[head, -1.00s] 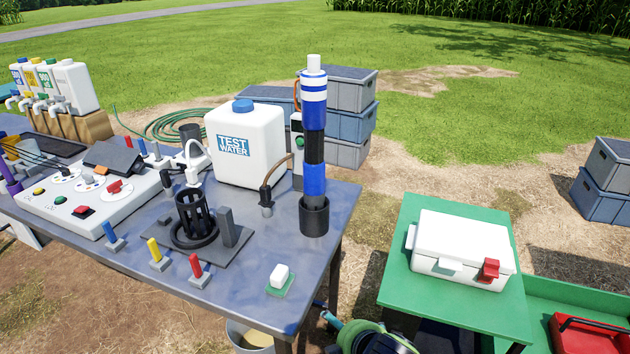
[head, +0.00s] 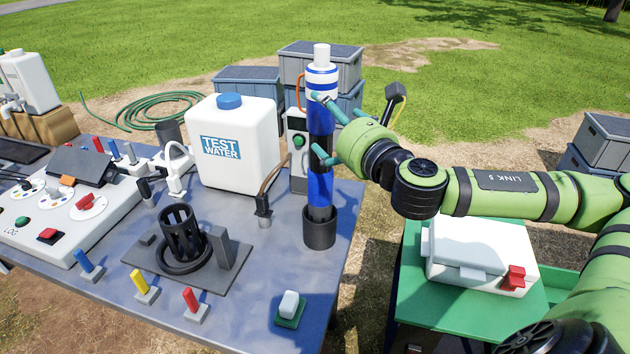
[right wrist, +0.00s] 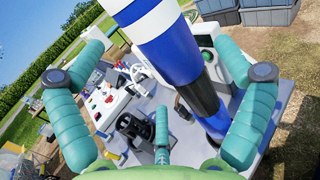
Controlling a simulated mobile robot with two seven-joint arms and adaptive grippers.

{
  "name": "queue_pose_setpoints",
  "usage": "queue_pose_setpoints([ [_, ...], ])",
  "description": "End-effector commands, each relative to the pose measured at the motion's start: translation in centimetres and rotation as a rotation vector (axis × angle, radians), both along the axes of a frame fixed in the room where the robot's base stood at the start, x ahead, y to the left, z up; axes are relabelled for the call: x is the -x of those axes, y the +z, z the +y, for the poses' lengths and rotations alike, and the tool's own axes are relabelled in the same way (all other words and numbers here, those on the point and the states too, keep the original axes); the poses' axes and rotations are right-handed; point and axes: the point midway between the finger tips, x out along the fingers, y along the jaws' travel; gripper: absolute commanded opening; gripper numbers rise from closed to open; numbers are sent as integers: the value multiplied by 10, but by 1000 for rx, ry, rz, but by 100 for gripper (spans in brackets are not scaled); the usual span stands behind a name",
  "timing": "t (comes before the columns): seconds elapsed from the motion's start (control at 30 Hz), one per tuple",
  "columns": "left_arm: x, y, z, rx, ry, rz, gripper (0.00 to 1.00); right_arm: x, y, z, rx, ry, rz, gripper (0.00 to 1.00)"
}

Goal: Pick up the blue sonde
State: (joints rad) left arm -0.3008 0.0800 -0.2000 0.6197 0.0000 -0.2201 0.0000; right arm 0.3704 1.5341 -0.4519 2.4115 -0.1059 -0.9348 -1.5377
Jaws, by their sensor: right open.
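The blue sonde (head: 320,187), a tall tube with blue, white and black bands, stands upright in a dark round holder (head: 319,233) at the table's right end. My right gripper (head: 325,129) has come in from the right at the sonde's upper half. Its teal fingers are open, one higher and one lower at the tube in the head view. In the right wrist view the sonde (right wrist: 170,48) passes between the spread fingers; gaps show on both sides, and I cannot tell whether any finger touches it. My left gripper is not in view.
A black cage stand (head: 183,238) is in front. A white case (head: 480,252) sits on a green table at right. Grey crates (head: 305,66) stand behind.

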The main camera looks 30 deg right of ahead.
Motion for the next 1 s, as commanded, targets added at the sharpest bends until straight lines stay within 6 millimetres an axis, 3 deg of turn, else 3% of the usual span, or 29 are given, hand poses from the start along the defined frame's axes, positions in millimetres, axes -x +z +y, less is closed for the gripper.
queue_pose_setpoints([
  [0.27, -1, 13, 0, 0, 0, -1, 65, -15, 2, -1, -7, -2, -1, 100],
  [0.6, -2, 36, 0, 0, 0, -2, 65, -54, 0, -3, -6, -2, 0, 100],
  [0.9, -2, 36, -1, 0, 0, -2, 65, -59, -3, -3, -2, 0, 1, 100],
  [0.93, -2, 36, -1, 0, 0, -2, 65, -59, -3, -3, -2, 0, 1, 92],
  [1.0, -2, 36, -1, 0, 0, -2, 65, -59, -3, -3, -3, -1, 1, 64],
])
